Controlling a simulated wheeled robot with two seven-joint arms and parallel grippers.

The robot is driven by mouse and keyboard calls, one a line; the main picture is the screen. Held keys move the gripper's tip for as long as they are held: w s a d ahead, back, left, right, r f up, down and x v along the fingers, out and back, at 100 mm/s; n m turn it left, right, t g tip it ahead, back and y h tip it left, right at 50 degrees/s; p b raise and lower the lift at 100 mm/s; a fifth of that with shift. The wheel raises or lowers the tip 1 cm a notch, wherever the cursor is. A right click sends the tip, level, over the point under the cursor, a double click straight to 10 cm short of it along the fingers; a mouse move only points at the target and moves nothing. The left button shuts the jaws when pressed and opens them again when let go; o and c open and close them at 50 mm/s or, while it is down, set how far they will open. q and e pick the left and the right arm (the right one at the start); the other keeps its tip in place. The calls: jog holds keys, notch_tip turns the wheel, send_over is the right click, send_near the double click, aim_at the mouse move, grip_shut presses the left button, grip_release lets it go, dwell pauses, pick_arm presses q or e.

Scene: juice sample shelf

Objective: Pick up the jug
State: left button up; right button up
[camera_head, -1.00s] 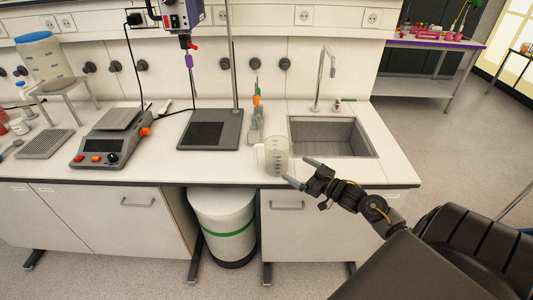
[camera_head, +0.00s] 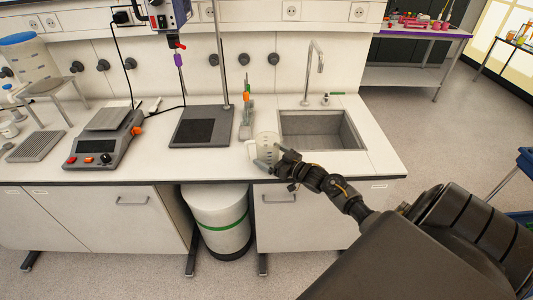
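The jug (camera_head: 266,146) is a translucent measuring jug with dark markings and stands upright on the white bench top near its front edge, left of the sink. Its handle points left. My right gripper (camera_head: 270,158) is at the jug's front right side, with its fingers spread apart. One finger covers part of the jug's lower front and the other is by its right side. Whether the fingers touch the jug is hard to tell. My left gripper is not in view.
A sink (camera_head: 322,129) with a tall tap (camera_head: 316,58) lies to the right of the jug. A stirrer stand base (camera_head: 203,127), a small rack with coloured tools (camera_head: 246,122) and a hotplate (camera_head: 103,139) stand to the left. A white bin (camera_head: 219,218) is under the bench.

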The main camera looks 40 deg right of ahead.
jog(key=shift+x, duration=1.05)
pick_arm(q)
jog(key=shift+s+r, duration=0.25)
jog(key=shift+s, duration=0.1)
pick_arm(e)
jog(key=shift+s, duration=0.1)
jog(key=c, duration=1.2)
jog(key=shift+c, duration=0.6)
jog(key=shift+r, duration=0.15)
